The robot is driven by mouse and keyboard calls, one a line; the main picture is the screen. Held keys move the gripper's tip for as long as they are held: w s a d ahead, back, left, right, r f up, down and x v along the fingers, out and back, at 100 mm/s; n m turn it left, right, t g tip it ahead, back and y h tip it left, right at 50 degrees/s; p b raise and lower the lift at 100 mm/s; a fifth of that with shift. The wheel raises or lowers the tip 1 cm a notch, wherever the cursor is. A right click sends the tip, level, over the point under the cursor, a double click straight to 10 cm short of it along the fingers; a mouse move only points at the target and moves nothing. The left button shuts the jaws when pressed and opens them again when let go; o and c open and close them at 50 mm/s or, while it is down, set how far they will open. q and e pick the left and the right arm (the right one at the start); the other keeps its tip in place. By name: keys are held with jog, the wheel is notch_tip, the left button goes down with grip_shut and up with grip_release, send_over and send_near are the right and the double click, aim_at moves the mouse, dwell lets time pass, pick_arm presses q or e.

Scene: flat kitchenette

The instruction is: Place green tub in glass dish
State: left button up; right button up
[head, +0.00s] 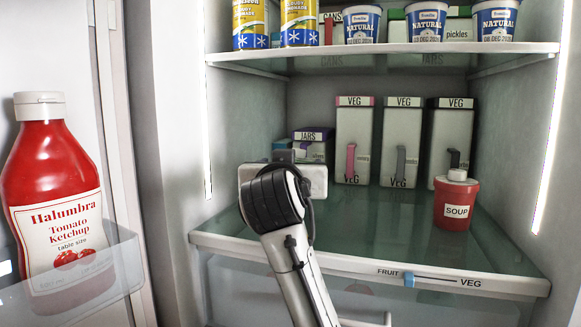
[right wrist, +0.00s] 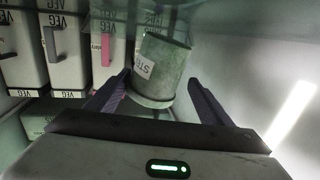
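The green tub (right wrist: 165,68), greyish green with a partly readable white label, shows in the right wrist view, tilted in the picture. My right gripper (right wrist: 162,85) is open, with one dark finger on each side of the tub's lower part in the picture. The left finger is close to the tub, and whether it touches I cannot tell. A gap shows at the right finger. In the head view my right gripper's body (head: 284,178) is inside the fridge, above the lower glass shelf; its fingers and the green tub are hidden. My left gripper and a glass dish are not in view.
A red soup tub (head: 456,203) stands to the right on the lower shelf (head: 380,228). Several tall VEG boxes (head: 402,142) and a JARS box (head: 314,144) stand behind. Cans and cups fill the upper shelf (head: 400,47). A ketchup bottle (head: 55,190) is in the door.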

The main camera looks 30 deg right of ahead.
jog(key=shift+r, duration=0.2)
jog(key=b+v, duration=0.2)
jog(key=v, duration=0.8)
jog(key=shift+s+a+f, duration=0.1)
jog(key=shift+s+a, duration=0.55)
jog(key=shift+s, duration=0.15)
